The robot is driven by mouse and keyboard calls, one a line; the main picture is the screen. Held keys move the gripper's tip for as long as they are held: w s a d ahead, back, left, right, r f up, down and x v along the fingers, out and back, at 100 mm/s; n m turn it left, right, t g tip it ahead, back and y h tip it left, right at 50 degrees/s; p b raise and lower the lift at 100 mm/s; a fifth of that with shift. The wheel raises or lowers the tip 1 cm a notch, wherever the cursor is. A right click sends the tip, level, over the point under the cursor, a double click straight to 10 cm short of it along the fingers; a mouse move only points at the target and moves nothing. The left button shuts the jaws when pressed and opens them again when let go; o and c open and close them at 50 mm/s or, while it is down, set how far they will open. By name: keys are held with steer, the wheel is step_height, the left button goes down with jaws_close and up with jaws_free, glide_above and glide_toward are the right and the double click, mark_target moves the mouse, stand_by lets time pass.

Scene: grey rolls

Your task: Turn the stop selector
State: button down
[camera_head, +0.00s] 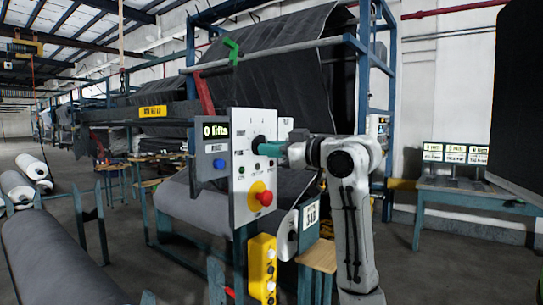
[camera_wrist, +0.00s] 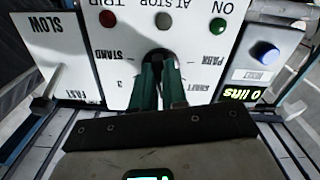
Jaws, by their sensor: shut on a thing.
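The stop selector is a dark round knob (camera_wrist: 157,56) on a white panel. In the head view, my gripper (camera_head: 273,149) reaches the panel (camera_head: 242,205) from the right. The dark knob (camera_head: 258,142) shows partly at the fingertips. Its exact pointing direction is hidden by the fingers.
A red mushroom button (camera_head: 265,198) on a yellow plate sits low on the panel, below my gripper. A blue button (camera_wrist: 264,51) and a "0 lifts" display (camera_wrist: 243,94) are beside the selector's panel. A yellow box (camera_head: 262,270) hangs below. Grey rolls (camera_head: 60,255) lie left.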

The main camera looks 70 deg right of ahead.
steer(key=shift+f+n, duration=0.1)
steer(key=shift+n, duration=0.4)
steer(key=c, duration=1.2)
jaws_free()
steer(key=shift+o, duration=0.2)
steer(key=shift+s, duration=0.15)
steer(key=b+v, duration=0.2)
steer(key=v, duration=0.8)
steer(key=shift+s, duration=0.3)
